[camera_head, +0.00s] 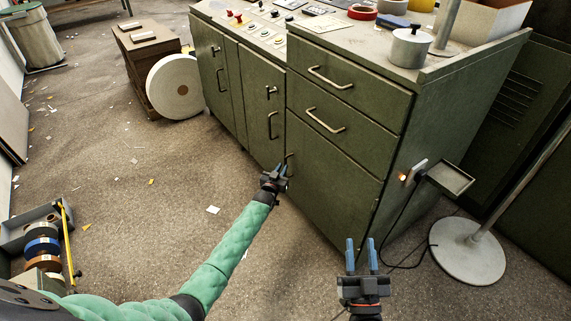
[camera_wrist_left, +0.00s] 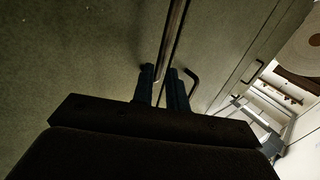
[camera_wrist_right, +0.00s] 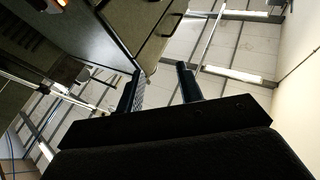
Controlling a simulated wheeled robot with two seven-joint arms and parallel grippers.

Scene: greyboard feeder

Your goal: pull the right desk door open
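The green desk has a lower door (camera_head: 330,190) under two drawers at its right front. This door looks closed in the head view. Its handle (camera_head: 290,163) is at the door's upper left, partly hidden by my left gripper (camera_head: 281,169). My right gripper (camera_head: 361,257) is open and empty, in front of the desk's right corner. It also shows spread in the right wrist view (camera_wrist_right: 160,88).
Two narrower doors (camera_head: 262,100) with handles are left of the drawers. A paper roll (camera_head: 176,87) and wooden stand are further left. A round-based pole (camera_head: 468,250) and small grey tray (camera_head: 450,178) are at right. Floor before the desk is mostly clear, with paper scraps.

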